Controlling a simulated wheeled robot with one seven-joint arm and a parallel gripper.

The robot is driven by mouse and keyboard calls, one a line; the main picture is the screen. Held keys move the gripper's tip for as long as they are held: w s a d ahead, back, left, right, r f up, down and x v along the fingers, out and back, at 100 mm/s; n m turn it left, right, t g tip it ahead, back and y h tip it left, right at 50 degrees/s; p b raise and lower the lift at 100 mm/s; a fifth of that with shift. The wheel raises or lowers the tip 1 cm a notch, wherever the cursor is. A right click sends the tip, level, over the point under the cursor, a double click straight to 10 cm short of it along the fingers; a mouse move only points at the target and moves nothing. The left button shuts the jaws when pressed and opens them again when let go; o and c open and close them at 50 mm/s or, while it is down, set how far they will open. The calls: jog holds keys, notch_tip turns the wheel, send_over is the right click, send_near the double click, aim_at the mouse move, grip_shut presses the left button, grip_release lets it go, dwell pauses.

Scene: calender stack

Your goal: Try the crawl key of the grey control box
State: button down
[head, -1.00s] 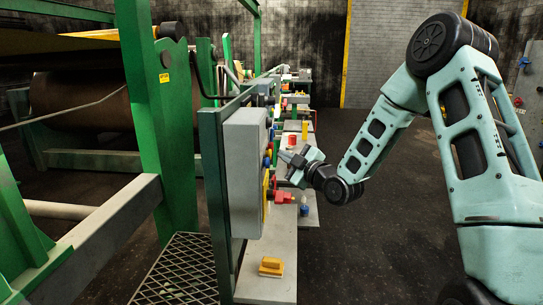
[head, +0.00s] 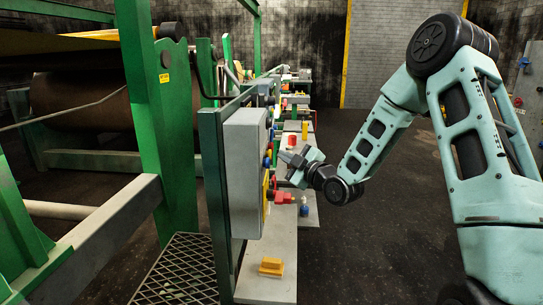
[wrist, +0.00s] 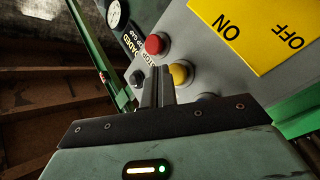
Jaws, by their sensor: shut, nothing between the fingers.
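The grey control box (head: 242,175) hangs on a green post in the head view, its button face turned to the right. In the wrist view the box face (wrist: 205,50) carries a red button (wrist: 155,43), a yellow button (wrist: 181,72) and a black button (wrist: 137,77). A yellow plate (wrist: 262,30) there reads ON and OFF. My gripper (wrist: 157,73) is shut and empty, its tips in front of the face among these buttons. I cannot tell whether they touch. No crawl label is readable; the fingers partly cover the yellow button. The gripper also shows in the head view (head: 283,155).
A grey shelf (head: 262,252) below the box holds a yellow block (head: 271,266); red and blue parts (head: 283,197) stand further back. Green machine frames (head: 160,120) fill the left. Dark floor (head: 365,245) lies open under my arm.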

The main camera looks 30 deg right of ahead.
jog(key=shift+a, duration=0.1)
dwell(0.6)
jog(key=shift+w+a+b, duration=0.25)
jog(key=shift+b, duration=0.2)
jog(key=shift+w+a+b, duration=0.3)
jog(key=shift+a, duration=0.15)
dwell(0.7)
jog(key=shift+s+d+b, duration=0.35)
jog(key=shift+s+d, duration=0.15)
jog(key=shift+d, duration=0.25)
jog(key=s+d, duration=0.1)
jog(key=d, duration=0.1)
jog(key=s+d+b, duration=0.1)
jog(key=s+d, duration=0.1)
jog(key=shift+d, duration=0.1)
dwell(0.5)
jog(key=shift+w, duration=0.1)
dwell(0.5)
